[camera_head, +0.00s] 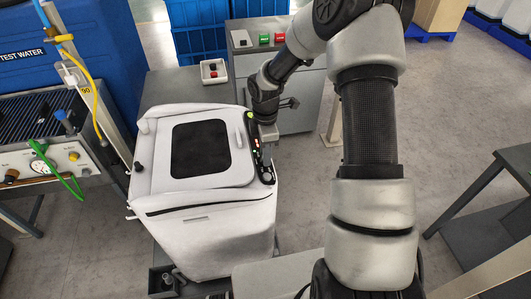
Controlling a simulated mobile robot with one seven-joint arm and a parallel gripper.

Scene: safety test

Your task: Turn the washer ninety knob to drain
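The washer (215,230) is a white box-shaped machine with a dark square window (200,148) in its top lid. A narrow black control panel (258,150) with small red lights and a green mark runs along its right edge. A small black knob (138,167) sticks up at the washer's left edge. My arm reaches over from the right, and my gripper (266,119) points down at the far end of the control panel. Its fingers are too small and dark to tell whether they are open or touch anything. I cannot make out a drain mark or any knob under it.
A grey cabinet (300,95) with green and red buttons stands behind the washer. A test bench (60,165) with gauge and hoses stands left, near a blue tank (60,35). A dark table (495,210) is at right.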

